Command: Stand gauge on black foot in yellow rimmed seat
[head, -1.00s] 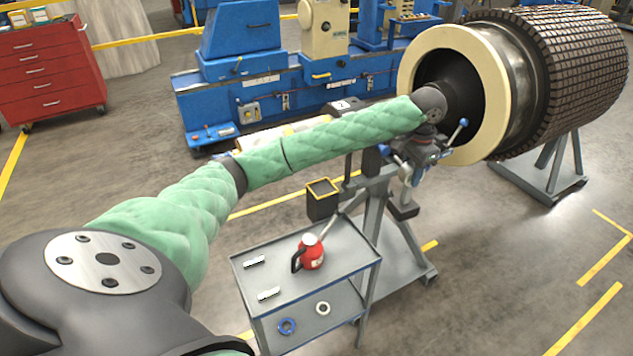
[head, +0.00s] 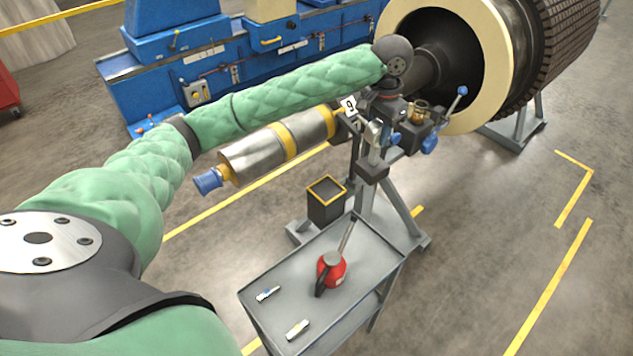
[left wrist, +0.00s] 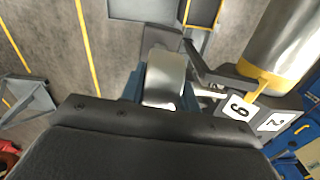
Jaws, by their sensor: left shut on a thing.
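The gauge (head: 373,150) has a silvery body on a black block foot (head: 372,173). My left gripper (head: 377,130) is shut on its upper part and holds it upright in the air, beside the grey stand. In the left wrist view the gauge (left wrist: 164,78) shows as a pale, curved body between the blue-grey fingers, with its dark foot beyond. The yellow rimmed seat (head: 326,182) is a black open box, lower and to the left of the foot, apart from it. It looks empty. My right gripper is out of view.
A grey cart (head: 285,275) stands in front of the seat, with a red can (head: 331,270) and two small pale items on top. A steel cylinder with yellow bands (head: 250,160) lies behind. A blue-handled clamp (head: 425,130) and big rotor (head: 545,60) are at right.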

